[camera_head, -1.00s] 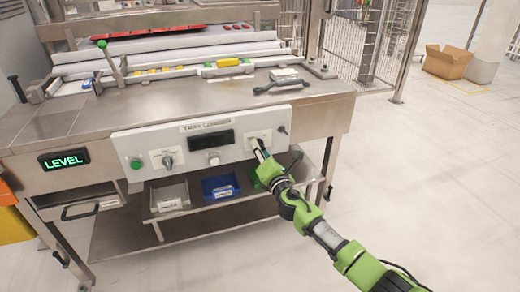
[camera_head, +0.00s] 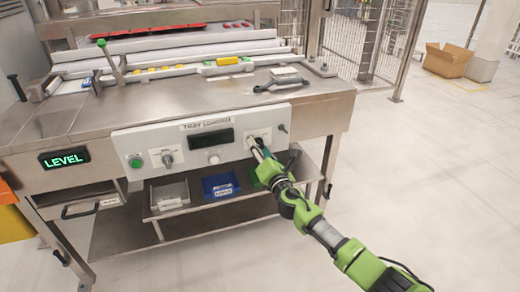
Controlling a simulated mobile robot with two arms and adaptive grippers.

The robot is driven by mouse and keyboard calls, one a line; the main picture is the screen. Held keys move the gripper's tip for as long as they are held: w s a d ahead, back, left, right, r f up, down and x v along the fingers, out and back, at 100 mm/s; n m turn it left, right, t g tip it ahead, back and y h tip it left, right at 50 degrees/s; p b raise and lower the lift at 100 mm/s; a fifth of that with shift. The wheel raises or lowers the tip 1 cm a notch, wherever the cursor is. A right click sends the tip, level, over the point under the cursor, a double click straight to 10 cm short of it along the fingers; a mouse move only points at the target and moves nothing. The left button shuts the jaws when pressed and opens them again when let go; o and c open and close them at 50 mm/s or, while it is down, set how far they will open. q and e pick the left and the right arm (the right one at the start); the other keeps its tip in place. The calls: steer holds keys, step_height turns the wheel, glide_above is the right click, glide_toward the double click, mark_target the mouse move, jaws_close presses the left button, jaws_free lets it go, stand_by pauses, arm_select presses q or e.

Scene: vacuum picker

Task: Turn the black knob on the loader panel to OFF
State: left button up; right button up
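The grey loader panel (camera_head: 188,158) is on the front of the steel bench, with a "TRAY LOADER" label and a dark display (camera_head: 211,141). My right gripper (camera_head: 257,146) is at the panel's right end, against a white plate with a dark knob there. The gripper hides most of that knob, and its fingers are too small to tell open from shut. Another knob (camera_head: 168,158) sits on a white plate at the panel's left, uncovered. A pale round knob (camera_head: 213,158) is below the display. My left gripper is not in view.
A green button (camera_head: 136,162) is at the panel's left end. Below are a grey bin (camera_head: 170,194), a blue bin (camera_head: 221,187) and a partly hidden green bin. A green "LEVEL" sign (camera_head: 64,158) is at left. Open floor lies at right, with a cardboard box (camera_head: 447,61) far off.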

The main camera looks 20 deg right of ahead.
steer(key=s, duration=1.2)
steer(key=shift+d, duration=0.2)
